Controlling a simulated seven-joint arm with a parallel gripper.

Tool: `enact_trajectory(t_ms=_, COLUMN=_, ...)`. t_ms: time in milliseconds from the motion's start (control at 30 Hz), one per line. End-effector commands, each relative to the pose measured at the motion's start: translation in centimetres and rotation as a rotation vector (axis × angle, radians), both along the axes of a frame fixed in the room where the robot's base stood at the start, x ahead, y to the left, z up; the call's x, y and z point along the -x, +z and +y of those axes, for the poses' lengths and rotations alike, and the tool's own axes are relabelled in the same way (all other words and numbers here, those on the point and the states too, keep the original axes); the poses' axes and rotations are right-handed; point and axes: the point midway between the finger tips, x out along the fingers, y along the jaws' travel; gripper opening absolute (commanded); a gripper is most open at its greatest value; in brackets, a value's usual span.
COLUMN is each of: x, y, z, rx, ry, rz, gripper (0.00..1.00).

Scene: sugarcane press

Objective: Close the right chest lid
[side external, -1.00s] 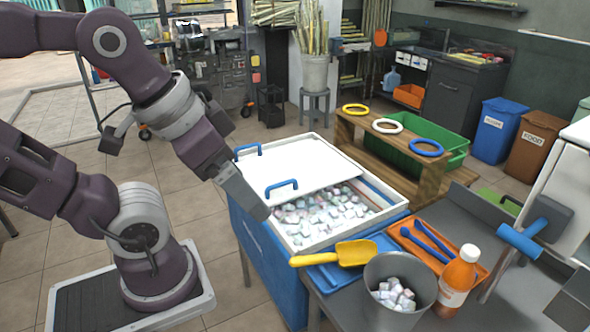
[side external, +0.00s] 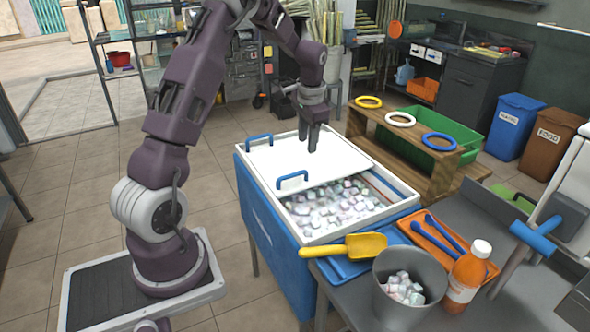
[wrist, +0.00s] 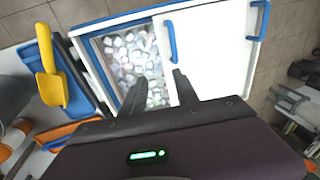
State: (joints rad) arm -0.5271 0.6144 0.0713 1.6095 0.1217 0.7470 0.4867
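The chest (side external: 262,232) is a blue box with a white rim, and part of its top is open over pale ice cubes (side external: 335,208). A white lid panel (side external: 335,155) covers the rest; I cannot tell whether it is one lid or two. One blue handle (side external: 292,180) is by the opening and another (side external: 259,139) is at the far left. The wrist view also shows the near handle (wrist: 171,50) and far handle (wrist: 259,20). My gripper (side external: 309,148) is over the white panel, right of the handles, fingers down, apart and empty. Contact with the panel is unclear.
A yellow scoop (side external: 350,247) lies on a blue tray at the chest's front edge. A grey bucket (side external: 398,305) of cubes and an orange bottle (side external: 467,275) stand front right. A wooden stand (side external: 400,160) with several rings is behind the chest's right side.

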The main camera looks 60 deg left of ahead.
Motion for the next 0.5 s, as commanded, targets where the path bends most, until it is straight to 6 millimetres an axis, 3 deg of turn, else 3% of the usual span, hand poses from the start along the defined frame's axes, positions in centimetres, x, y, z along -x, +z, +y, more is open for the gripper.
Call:
enact_trajectory(t_ms=33, x=0.0, y=-2.7, z=2.1, rx=0.003, ry=0.004, rz=0.032, gripper=0.36)
enact_trajectory(t_ms=100, x=0.2, y=-5.3, z=4.2, rx=0.002, ry=-0.001, rz=0.06, gripper=0.36)
enact_trajectory(t_ms=167, x=0.3, y=-6.6, z=5.2, rx=0.002, ry=-0.005, rz=0.073, gripper=0.36)
enact_trajectory(t_ms=500, x=0.4, y=-12.6, z=6.6, rx=0.003, ry=-0.008, rz=0.082, gripper=0.36)
